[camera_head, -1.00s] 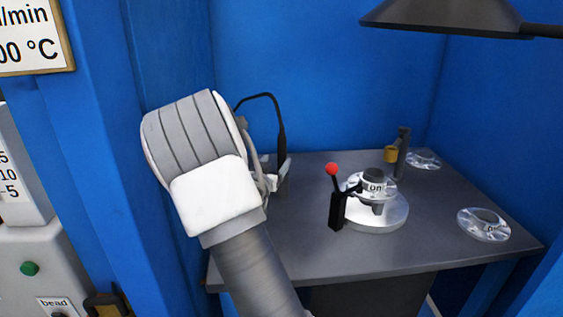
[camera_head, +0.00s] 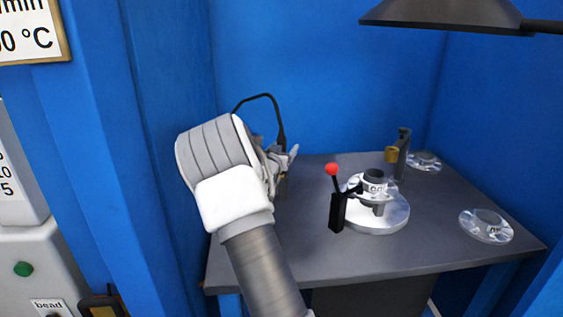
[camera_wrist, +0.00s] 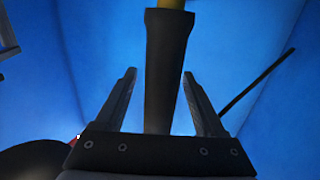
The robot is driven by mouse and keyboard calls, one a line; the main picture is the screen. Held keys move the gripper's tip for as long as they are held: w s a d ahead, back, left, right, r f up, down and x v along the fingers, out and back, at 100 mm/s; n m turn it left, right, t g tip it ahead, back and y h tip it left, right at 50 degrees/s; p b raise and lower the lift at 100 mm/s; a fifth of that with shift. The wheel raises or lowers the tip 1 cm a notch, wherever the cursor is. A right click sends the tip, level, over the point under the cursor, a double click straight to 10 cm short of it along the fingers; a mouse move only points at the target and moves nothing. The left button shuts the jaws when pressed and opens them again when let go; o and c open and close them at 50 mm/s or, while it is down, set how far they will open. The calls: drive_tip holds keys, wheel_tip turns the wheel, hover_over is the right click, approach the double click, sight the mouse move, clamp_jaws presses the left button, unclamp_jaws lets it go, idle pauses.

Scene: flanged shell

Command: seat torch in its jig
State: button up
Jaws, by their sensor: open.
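The torch (camera_head: 281,130) is a dark upright handle with a black cable looping from its top, at the back left of the grey table in the head view. My gripper (camera_head: 288,158) is beside it and hides much of its lower part. In the wrist view, a black tapered handle with a yellow end (camera_wrist: 163,70) passes between the two spread fingers of my gripper (camera_wrist: 160,95), with a visible gap on each side. A dark block (camera_head: 282,187) shows under the gripper; I cannot tell if it is the jig.
On the grey table (camera_head: 270,255) a clamp with a red-knobbed lever (camera_head: 332,169) stands beside a flanged shell (camera_head: 376,190). A dark post with a brass cup (camera_head: 391,154) and clear flanged pieces (camera_head: 486,226) are behind and right. A lamp hood (camera_head: 445,15) hangs above.

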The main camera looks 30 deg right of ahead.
drive_tip(key=shift+c, duration=0.2)
clamp_jaws()
drive_tip(key=shift+r, duration=0.15)
